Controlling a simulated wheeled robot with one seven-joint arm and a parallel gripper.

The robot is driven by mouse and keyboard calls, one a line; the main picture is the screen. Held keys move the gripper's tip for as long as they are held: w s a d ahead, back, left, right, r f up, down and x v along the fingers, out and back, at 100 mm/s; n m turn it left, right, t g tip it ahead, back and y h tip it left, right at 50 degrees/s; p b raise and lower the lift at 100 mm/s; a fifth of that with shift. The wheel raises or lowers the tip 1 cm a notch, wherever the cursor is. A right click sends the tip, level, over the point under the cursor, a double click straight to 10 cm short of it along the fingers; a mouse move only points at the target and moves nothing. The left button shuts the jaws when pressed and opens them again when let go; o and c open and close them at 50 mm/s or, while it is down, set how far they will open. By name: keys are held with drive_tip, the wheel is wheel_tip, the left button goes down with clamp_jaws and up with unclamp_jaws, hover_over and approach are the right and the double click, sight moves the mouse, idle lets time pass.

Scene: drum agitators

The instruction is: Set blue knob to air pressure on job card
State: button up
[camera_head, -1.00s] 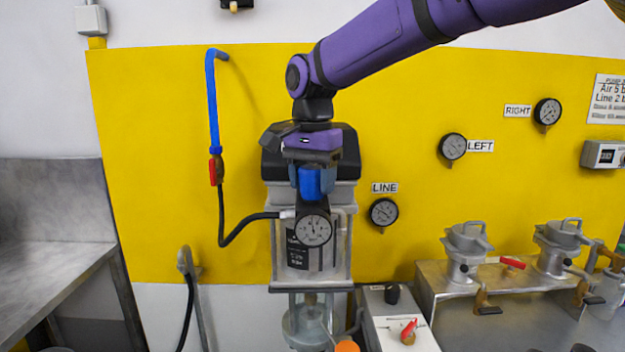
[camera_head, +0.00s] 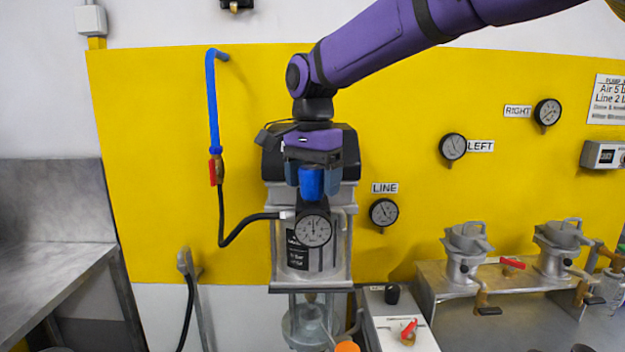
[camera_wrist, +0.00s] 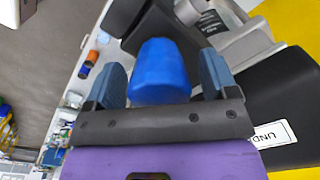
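The blue knob (camera_head: 311,183) sits above a round dial gauge (camera_head: 313,230) on the pump unit. In the wrist view the blue knob (camera_wrist: 160,72) stands between the two blue fingers of my gripper (camera_wrist: 163,80), with a narrow gap on each side. In the head view my gripper (camera_head: 312,178) points down around the knob, fingers apart. The gauge needle points roughly up; its numbers are too small to read. The job card (camera_head: 608,98) at the right edge is partly cut off; it shows "Air 5 b" and "Line 2 b".
A blue pipe (camera_head: 212,105) with a red valve handle (camera_head: 213,172) and black hose is at left. LINE (camera_head: 383,213), LEFT (camera_head: 453,147) and RIGHT (camera_head: 547,112) gauges are on the yellow wall. A control box with a red lever (camera_head: 409,328) stands below. A metal bench (camera_head: 50,280) is at left.

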sight(314, 167)
wheel_tip(314, 167, up, 10)
drive_tip(key=shift+r, duration=0.35)
idle(0.4)
drive_tip(key=shift+d, duration=0.15)
drive_tip(key=s+d+f+n+t, duration=0.2)
drive_tip(key=s+d+f+n, duration=0.1)
drive_tip(key=s+d, duration=0.7)
drive_tip(key=s+d+f+n+t, duration=0.25)
drive_tip(key=s+d, duration=0.55)
drive_tip(key=d, duration=0.4)
drive_tip(key=s+d+f+n, duration=0.2)
drive_tip(key=s+d+f, duration=0.2)
drive_tip(key=s+f, duration=0.4)
drive_tip(key=shift+s+d+t, duration=0.3)
drive_tip(key=shift+t, duration=0.15)
